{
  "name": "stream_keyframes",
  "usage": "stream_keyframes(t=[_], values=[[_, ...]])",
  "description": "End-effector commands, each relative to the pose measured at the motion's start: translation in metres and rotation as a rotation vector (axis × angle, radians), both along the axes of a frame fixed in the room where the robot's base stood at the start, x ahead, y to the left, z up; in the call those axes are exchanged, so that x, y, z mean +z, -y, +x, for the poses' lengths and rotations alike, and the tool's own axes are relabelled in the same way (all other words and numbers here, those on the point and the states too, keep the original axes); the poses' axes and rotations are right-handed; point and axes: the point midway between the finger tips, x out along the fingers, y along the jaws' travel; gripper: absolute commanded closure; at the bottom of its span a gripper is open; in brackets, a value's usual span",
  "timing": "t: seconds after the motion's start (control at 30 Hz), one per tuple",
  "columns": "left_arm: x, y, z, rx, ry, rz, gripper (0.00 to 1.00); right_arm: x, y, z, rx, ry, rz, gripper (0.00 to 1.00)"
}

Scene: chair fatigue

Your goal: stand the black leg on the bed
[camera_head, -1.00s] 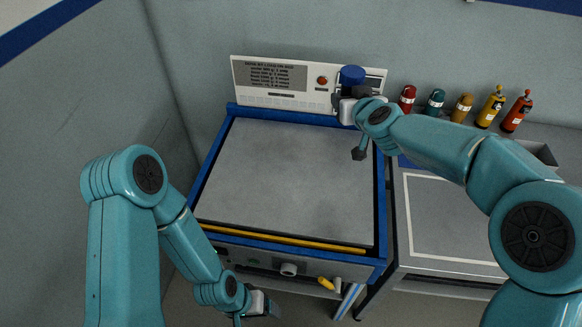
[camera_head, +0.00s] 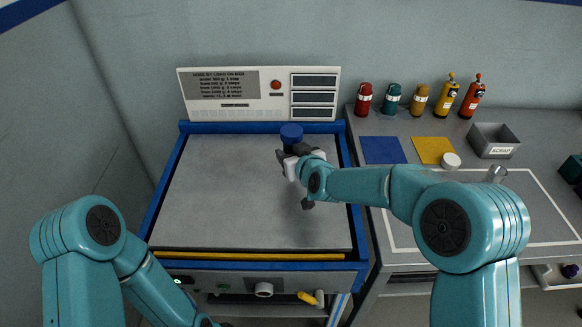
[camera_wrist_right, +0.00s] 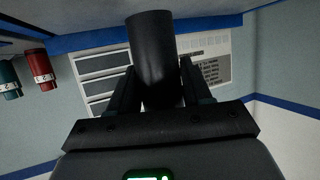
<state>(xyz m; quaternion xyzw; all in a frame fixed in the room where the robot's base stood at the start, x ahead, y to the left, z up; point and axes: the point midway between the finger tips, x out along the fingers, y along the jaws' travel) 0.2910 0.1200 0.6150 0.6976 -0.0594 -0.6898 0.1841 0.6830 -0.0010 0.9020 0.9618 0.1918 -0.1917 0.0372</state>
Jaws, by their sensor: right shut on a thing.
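My right gripper (camera_head: 297,160) is over the right part of the bed (camera_head: 225,200), a flat grey plate with a blue frame. It is shut on the black leg, a dark cylinder (camera_wrist_right: 155,60) between the fingers in the right wrist view. The leg looks roughly upright. I cannot tell whether its lower end touches the bed. My left gripper is out of view below the frame.
A panel with a red button (camera_head: 276,85) stands behind the bed. The bench on the right holds several bottles (camera_head: 418,100), a blue mat (camera_head: 383,150), a yellow mat (camera_head: 433,147) and a scrap box (camera_head: 494,143). The bed's left and middle are clear.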

Motion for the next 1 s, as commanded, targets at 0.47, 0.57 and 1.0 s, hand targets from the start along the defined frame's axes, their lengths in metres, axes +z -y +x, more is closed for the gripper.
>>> stream_keyframes(t=[0.47, 0.57, 1.0], values=[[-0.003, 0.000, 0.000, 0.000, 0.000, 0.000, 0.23, -0.038, -0.001, 0.000, 0.000, 0.003, 0.001, 0.91], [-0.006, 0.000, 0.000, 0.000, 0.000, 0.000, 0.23, -0.041, -0.001, 0.000, 0.000, 0.003, 0.001, 0.91], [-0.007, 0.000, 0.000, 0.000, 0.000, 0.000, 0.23, -0.042, -0.001, 0.000, 0.001, 0.000, 0.000, 0.26]])
